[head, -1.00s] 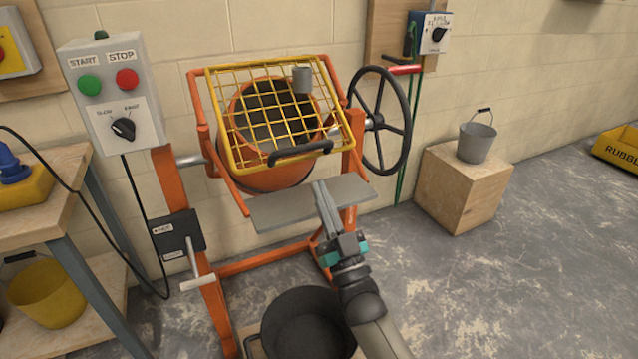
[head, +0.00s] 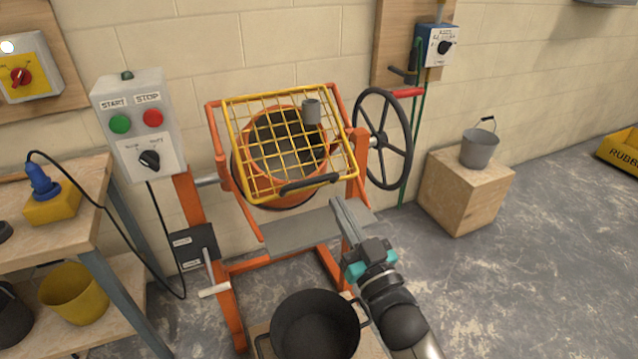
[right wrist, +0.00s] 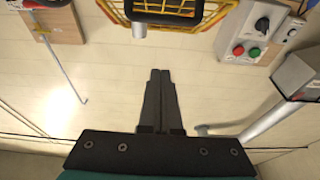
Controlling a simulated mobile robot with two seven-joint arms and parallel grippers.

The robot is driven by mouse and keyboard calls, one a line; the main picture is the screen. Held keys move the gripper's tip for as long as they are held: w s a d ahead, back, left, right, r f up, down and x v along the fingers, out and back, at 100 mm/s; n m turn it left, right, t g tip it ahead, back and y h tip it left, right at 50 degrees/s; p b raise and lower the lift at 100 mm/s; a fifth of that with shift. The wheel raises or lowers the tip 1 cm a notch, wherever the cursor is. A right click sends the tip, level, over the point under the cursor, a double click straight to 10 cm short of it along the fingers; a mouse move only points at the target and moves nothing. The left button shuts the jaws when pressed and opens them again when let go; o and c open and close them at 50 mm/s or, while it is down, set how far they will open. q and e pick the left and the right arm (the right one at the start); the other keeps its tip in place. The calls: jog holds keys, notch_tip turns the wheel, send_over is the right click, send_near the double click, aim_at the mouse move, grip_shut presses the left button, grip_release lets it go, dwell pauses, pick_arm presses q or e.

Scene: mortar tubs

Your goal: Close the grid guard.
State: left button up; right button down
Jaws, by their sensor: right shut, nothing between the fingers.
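The yellow grid guard (head: 243,138) is a wire frame lying tilted across the mouth of the orange mixer drum (head: 238,177). Its black handle (head: 309,183) is on its lower edge. I cannot tell whether a gap remains between guard and drum rim. A small grey cylinder (head: 312,111) sits at the guard's upper right. My right gripper (head: 335,202) is shut and empty, just below and right of the handle, apart from it, over the grey plate. In the right wrist view, the gripper (right wrist: 161,72) points toward the guard (right wrist: 228,6) at the top. My left gripper is not in view.
A handwheel (head: 384,175) stands right of the drum, the start/stop box (head: 140,121) left. The grey plate (head: 290,232) juts out below the drum. A black tub (head: 315,328) stands below it. A bucket (head: 479,147) on a wooden block is at right.

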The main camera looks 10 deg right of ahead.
jog(key=w+a+f+b, duration=0.1)
jog(key=w+a+b, duration=0.1)
jog(key=w, duration=0.7)
jog(key=shift+a+f+b, duration=0.2)
jog(key=shift+a+b, duration=0.1)
jog(key=shift+b, duration=0.05)
jog(key=shift+w, duration=0.1)
